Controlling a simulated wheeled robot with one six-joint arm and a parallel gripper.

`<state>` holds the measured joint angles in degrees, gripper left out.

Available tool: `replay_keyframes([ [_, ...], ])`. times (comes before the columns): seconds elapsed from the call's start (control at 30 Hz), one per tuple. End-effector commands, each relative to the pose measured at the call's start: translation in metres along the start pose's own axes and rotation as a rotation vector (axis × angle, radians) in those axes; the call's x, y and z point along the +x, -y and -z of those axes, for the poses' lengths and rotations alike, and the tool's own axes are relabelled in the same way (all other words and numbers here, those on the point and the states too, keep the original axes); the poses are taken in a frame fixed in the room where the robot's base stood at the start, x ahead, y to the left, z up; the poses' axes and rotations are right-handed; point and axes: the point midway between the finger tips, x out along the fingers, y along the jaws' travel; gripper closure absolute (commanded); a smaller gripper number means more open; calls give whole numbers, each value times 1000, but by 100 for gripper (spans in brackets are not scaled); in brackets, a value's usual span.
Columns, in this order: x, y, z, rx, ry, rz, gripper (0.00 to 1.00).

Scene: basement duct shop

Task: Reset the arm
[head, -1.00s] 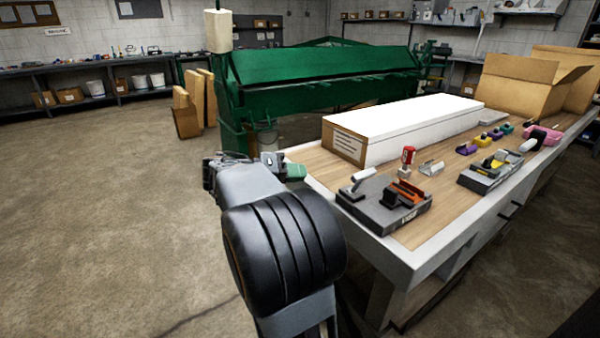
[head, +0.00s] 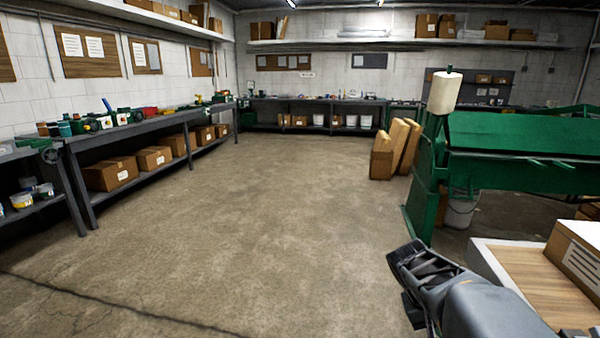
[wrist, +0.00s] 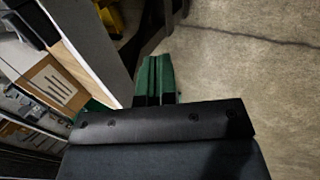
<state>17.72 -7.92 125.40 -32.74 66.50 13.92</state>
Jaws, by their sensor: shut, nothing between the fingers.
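My gripper shows in the wrist view as two green fingers (wrist: 154,80) side by side, closed together with nothing between them. Past the fingers there is bare concrete floor on the right and the white edge of the workbench (wrist: 88,45) close on the left. In the head view my arm reaches in from the lower right corner, beside the corner of the workbench (head: 520,262).
A labelled box (head: 578,250) lies on the workbench at the right. The green sheet-metal machine (head: 520,180) stands behind it, with cardboard pieces (head: 392,150) leaning nearby. Dark shelves (head: 150,130) with boxes line the left wall. The middle floor (head: 250,220) is clear.

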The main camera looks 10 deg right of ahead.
Motion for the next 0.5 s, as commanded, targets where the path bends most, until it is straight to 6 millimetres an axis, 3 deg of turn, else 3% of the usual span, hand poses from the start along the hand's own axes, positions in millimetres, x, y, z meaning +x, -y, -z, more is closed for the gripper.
replay_keyframes([
  [0.03, -40, 7, -9, -47, -54, 99, 100],
  [0.2, -120, 48, -37, -146, -224, 383, 100],
  [0.33, -170, 61, -57, -163, -304, 511, 100],
  [0.5, -212, 59, -75, -191, -355, 558, 100],
])
